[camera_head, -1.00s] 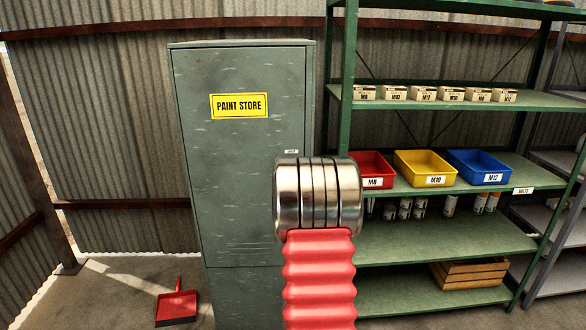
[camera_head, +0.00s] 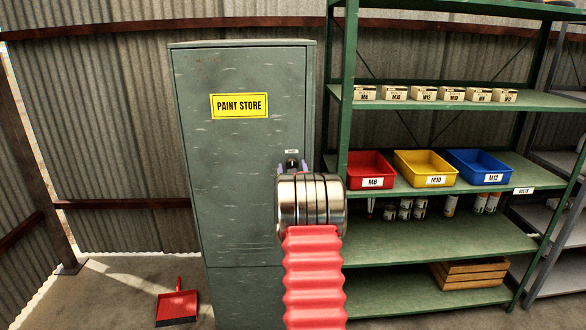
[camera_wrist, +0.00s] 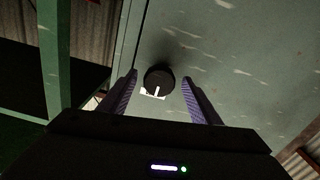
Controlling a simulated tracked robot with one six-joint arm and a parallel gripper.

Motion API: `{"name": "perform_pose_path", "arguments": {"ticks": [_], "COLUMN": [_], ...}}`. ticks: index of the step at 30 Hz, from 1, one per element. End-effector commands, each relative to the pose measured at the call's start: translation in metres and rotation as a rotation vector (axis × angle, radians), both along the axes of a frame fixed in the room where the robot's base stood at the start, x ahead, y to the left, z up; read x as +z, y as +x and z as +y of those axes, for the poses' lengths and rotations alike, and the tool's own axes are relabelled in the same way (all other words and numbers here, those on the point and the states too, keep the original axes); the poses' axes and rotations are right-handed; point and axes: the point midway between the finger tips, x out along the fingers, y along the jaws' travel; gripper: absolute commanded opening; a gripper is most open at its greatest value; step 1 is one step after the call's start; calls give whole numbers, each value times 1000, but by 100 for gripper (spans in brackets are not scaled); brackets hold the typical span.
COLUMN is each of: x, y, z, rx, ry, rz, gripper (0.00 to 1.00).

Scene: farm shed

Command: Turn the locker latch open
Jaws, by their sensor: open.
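The green-grey locker (camera_head: 235,190) with a yellow "PAINT STORE" sign stands upright with its door shut. Its latch is a round black knob with a white mark, seen in the wrist view (camera_wrist: 159,82); in the head view a small dark part of it (camera_head: 291,163) shows just above my wrist. My gripper (camera_wrist: 160,88) is open, with one purple-grey finger on each side of the knob. I see a gap between each finger and the knob. In the head view my arm hides most of the gripper.
A green shelf rack (camera_head: 440,237) stands close to the right of the locker, holding red (camera_head: 370,168), yellow (camera_head: 424,166) and blue (camera_head: 478,165) bins. A red dustpan (camera_head: 177,305) lies on the floor at left. The floor left of the locker is otherwise clear.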

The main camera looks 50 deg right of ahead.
Motion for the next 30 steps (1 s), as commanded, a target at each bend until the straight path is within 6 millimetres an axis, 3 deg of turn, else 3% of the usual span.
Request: {"name": "perform_pose_path", "arguments": {"ticks": [11,27,30], "x": [0,0,0], "y": [2,2,2], "z": [-3,-2,-6], "rx": [0,0,-1], "ry": [1,1,1], "rz": [1,1,0], "gripper": [57,19,16]}}
